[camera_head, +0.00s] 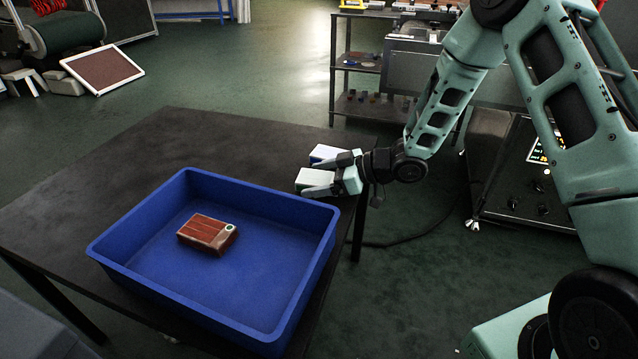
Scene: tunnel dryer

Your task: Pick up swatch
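A red-brown striped block (207,234), which looks like a swatch with a pale ringed spot at its right end, lies flat in the blue bin (262,196). My gripper (318,176) is low over the table's right edge, just beyond the bin's far right corner and apart from the red-brown block. A pale green block (315,177) shows between its two dark fingers. I cannot tell whether the fingers press on it. A white block with a blue side (322,152) is just behind the far finger and is partly hidden.
The dark table (130,165) is bare behind and left of the bin. A shelf unit (362,62) and a dark machine cabinet (520,185) stand behind my arm. A framed brown panel (103,70) leans at the far left. A cable lies on the floor.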

